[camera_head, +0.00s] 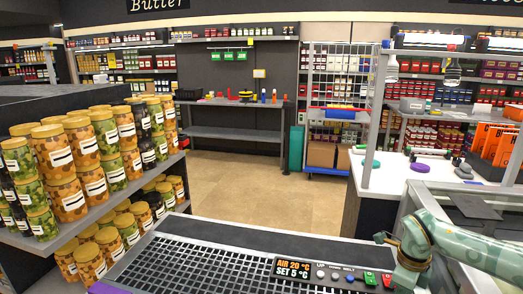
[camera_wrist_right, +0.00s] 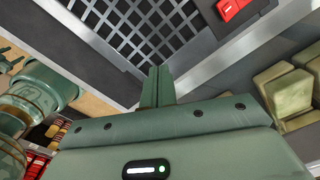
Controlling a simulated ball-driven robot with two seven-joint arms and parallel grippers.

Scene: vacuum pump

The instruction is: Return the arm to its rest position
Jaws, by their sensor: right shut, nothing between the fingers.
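My right arm (camera_head: 465,250) comes in from the right edge in the head view, over the right end of a machine's control panel. My right gripper (camera_wrist_right: 157,87) shows in the right wrist view with its two green fingers together and nothing between them. Its fingertips appear over the edge beside a black grille (camera_wrist_right: 135,30), and I cannot tell the height above it. A red button (camera_wrist_right: 232,8) lies beyond the fingers to the right. My left gripper is in neither view.
The control panel (camera_head: 330,274) has a temperature display, a green button (camera_head: 370,278) and a red button (camera_head: 387,281). Shelves of jars (camera_head: 75,160) stand at the left. A white counter (camera_head: 395,170) stands at the right. The tan floor (camera_head: 240,185) between is clear.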

